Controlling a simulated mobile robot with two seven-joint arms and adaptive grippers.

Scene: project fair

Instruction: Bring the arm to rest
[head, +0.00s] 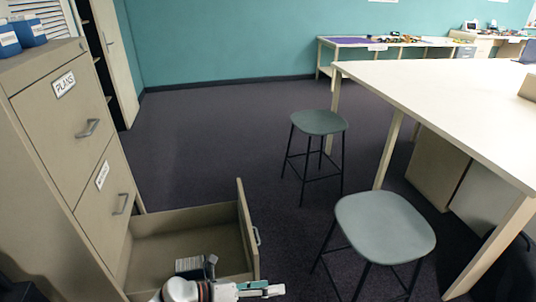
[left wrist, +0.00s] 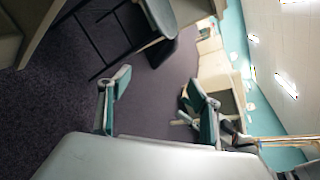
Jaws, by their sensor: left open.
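My left gripper (head: 262,289) is low at the bottom of the head view, by the front of the open bottom drawer (head: 185,222) of the filing cabinet. Part of my left arm shows beside it, over the drawer's near end. In the left wrist view the two teal-padded fingers of the left gripper (left wrist: 157,85) stand wide apart with nothing between them. A dark, ribbed object (head: 190,265) shows inside the drawer, partly hidden by my arm. My right gripper does not show.
The beige cabinet (head: 40,150) fills the left side. Two grey-green stools (head: 320,122) (head: 385,226) stand right of the drawer. A large pale table (head: 450,95) is at the right. Open dark carpet (head: 215,130) lies between cabinet and stools.

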